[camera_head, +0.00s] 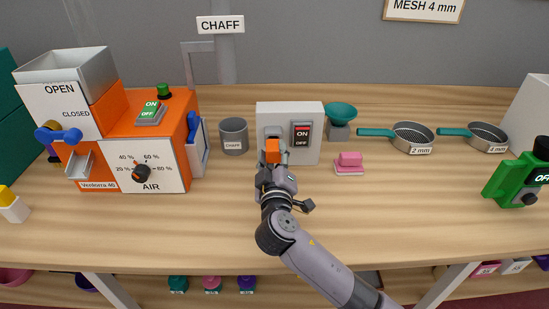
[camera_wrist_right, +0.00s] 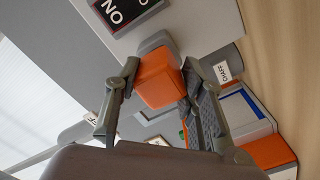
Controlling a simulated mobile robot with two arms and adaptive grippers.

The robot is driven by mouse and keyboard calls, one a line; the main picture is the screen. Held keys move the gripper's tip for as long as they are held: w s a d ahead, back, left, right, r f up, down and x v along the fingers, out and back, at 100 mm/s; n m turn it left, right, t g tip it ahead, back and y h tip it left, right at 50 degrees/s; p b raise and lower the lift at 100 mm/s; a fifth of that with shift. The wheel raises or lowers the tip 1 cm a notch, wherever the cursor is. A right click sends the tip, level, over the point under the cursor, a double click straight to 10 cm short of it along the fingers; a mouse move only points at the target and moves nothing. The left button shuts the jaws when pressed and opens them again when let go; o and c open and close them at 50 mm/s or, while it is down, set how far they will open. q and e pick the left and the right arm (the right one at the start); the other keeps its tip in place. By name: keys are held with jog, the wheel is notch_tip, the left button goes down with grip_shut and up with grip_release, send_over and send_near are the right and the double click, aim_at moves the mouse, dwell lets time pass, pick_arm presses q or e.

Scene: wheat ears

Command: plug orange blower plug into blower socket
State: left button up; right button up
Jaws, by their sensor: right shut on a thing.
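The orange plug (camera_head: 272,151) is between the fingers of my right gripper (camera_head: 272,160), in front of the grey socket box (camera_head: 311,153). In the right wrist view the orange plug (camera_wrist_right: 160,80) sits between the two fingers of the right gripper (camera_wrist_right: 155,95), with its grey end against or very close to the box face (camera_wrist_right: 190,30). I cannot tell whether it is seated, as the plug hides the socket opening. An ON/OFF switch (camera_head: 302,134) is on the box, right of the plug. My left gripper is not in view.
The orange blower machine (camera_head: 120,125) stands at the left. A grey CHAFF cup (camera_head: 233,136) is left of the box. A teal funnel (camera_head: 341,115), a pink block (camera_head: 349,160) and two sieves (camera_head: 414,135) are to the right. The front table surface (camera_head: 180,230) is clear.

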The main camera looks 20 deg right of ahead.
jog(key=shift+x, duration=0.85)
jog(key=o, duration=1.2)
jog(key=shift+o, duration=0.2)
